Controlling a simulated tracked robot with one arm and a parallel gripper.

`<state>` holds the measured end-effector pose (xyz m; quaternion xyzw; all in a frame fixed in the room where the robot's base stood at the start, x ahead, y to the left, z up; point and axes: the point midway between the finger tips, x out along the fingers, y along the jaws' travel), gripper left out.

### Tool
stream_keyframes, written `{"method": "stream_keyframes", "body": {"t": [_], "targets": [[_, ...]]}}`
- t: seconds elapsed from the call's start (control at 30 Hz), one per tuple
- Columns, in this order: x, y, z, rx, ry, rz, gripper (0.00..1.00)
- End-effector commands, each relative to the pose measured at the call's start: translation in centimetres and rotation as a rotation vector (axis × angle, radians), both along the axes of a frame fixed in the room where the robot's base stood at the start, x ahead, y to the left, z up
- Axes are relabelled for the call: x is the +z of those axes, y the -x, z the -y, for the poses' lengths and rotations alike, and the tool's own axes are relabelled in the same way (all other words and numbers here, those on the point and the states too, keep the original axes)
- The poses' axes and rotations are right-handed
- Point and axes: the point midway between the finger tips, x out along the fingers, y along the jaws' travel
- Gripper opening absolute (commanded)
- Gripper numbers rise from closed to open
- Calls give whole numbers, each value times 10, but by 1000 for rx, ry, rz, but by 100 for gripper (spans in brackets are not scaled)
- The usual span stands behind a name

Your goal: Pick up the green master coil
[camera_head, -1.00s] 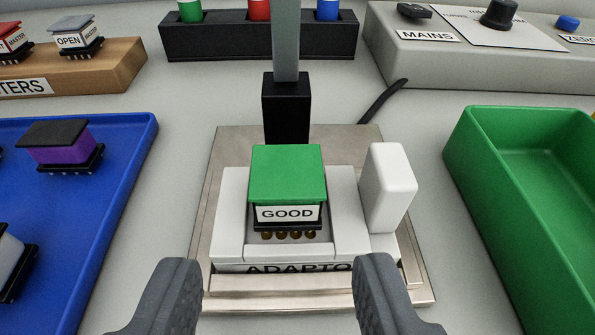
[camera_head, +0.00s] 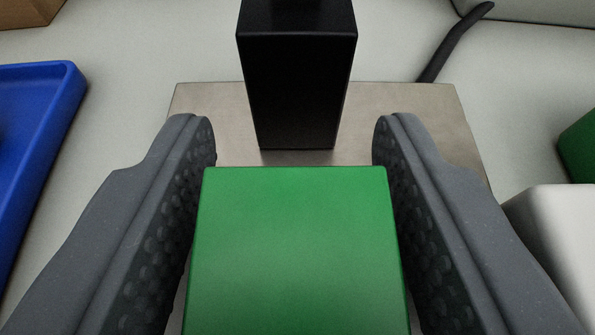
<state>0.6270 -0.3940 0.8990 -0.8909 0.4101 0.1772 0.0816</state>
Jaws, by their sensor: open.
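The green master coil (camera_head: 297,250) fills the lower middle of the view, seen from above by its flat green top. My gripper (camera_head: 295,145) is open, with one grey finger on each side of the coil. A narrow gap shows between the coil and each finger near their tips; lower down the gaps are slim and contact is hard to judge. The coil's GOOD label, its pins and the adaptor under it are hidden from this close view.
A black post (camera_head: 296,90) stands on the metal base plate (camera_head: 405,105) just beyond the coil. A white block (camera_head: 560,240) is close to the right finger. A blue tray (camera_head: 35,130) is at left, a green bin (camera_head: 582,145) at the right edge. A black cable (camera_head: 450,45) lies behind.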

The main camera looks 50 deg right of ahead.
Motion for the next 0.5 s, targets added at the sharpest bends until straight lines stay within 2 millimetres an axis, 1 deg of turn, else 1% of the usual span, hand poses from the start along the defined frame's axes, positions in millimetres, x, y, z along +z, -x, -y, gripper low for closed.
{"method": "stream_keyframes", "body": {"t": [0.17, 0.2, 0.27, 0.3, 0.33, 0.37, 0.4, 0.5], "targets": [[-1, 0, 0, 0, -2, -1, 44], [-1, 0, 0, 0, -2, -1, 41], [-1, 0, 0, 0, -2, -1, 24], [-1, 0, 0, 0, -2, -1, 13], [-1, 0, 0, 0, -2, -1, 9], [-1, 0, 0, 0, -2, -1, 9], [-1, 0, 0, 0, -2, -1, 5], [-1, 0, 0, 0, -2, -1, 5]]}}
